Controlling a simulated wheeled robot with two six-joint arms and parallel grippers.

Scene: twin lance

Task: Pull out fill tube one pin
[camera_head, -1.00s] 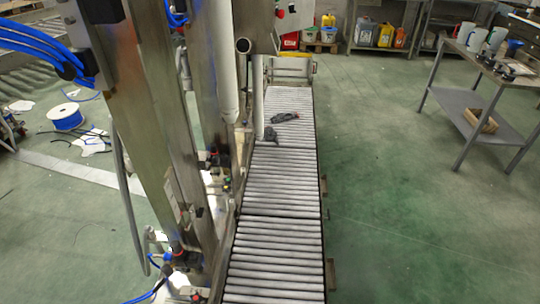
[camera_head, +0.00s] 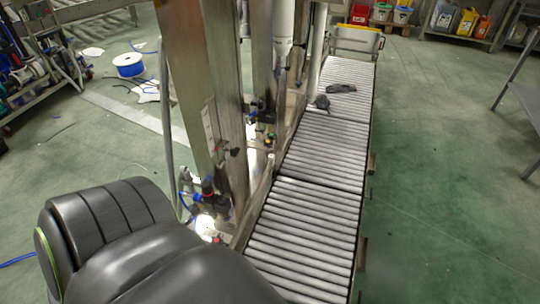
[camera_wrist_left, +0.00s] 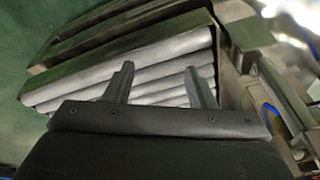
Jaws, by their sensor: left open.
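In the head view, a thick white vertical tube (camera_head: 283,22) hangs on the steel filling machine, above the left edge of the conveyor. A thinner pale tube or post (camera_head: 318,42) stands to its right. I cannot make out the fill tube one pin in either view. My left arm (camera_head: 150,250) crosses the lower left of the head view, but its gripper is hidden there. In the left wrist view, my left gripper (camera_wrist_left: 158,68) is open and empty, with its two fingers apart in front of the conveyor rollers. My right gripper is not in view.
The roller conveyor (camera_head: 312,195) runs beside the machine frame (camera_head: 208,110), with dark grey items (camera_head: 341,88) on its far section. Valves and fittings (camera_head: 208,190) stick out low on the machine. A blue spool (camera_head: 128,65) sits on the left floor.

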